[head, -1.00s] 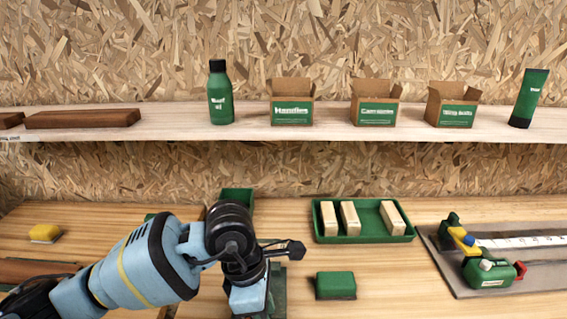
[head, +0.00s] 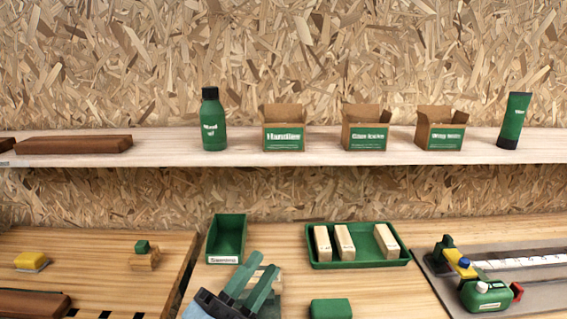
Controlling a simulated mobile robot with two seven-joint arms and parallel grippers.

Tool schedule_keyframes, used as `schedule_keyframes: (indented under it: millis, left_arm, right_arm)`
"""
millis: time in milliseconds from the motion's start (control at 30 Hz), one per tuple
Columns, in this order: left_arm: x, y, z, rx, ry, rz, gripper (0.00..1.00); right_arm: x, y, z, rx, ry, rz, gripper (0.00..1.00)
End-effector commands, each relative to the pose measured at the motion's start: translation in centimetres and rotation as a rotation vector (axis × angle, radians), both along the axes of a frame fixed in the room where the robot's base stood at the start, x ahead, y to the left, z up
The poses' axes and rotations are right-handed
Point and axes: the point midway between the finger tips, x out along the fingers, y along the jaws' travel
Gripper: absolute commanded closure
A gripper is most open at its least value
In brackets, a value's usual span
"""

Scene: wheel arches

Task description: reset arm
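My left gripper (head: 258,277) is at the bottom centre of the head view, with the light blue end of my arm (head: 210,307) below it. Two grey-green prongs point up and to the right with a gap between them. Pale wood shows in the gap, and I see nothing held. The gripper is in front of the green bin (head: 227,238) and left of a green block (head: 330,309). My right gripper is out of view.
A green tray (head: 360,264) with wooden blocks and a grey board (head: 540,292) with a green clamp-like tool (head: 485,294) lie to the right. A yellow-topped block (head: 31,261) lies left. The shelf (head: 330,154) holds a bottle (head: 212,120), boxes and a tube.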

Motion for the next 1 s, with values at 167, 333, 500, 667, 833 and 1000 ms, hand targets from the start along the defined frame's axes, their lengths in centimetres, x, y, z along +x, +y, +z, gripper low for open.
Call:
schedule_keyframes:
  millis: [167,333,500,667,833,1000]
  left_arm:
    - [1.7,6.8,-7.1,-0.211,0.43,0.215,0.72]
    - [-0.4,12.4,-16.0,-0.366,0.852,0.413,0.72]
    - [-6.3,16.2,-24.4,-0.477,1.266,0.595,0.72]
    - [-12.4,17.9,-29.2,-0.527,1.559,0.715,0.72]
    - [-17.3,18.7,-31.6,-0.548,1.761,0.793,0.72]
    - [-21.5,19.1,-33.0,-0.553,1.921,0.853,0.72]
  right_arm:
    - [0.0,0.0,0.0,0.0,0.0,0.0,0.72]
    - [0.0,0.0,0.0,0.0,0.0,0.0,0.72]
    - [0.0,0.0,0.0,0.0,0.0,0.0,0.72]
    - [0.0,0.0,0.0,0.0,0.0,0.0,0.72]
    - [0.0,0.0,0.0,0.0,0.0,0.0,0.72]
    - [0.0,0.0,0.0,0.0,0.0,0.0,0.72]
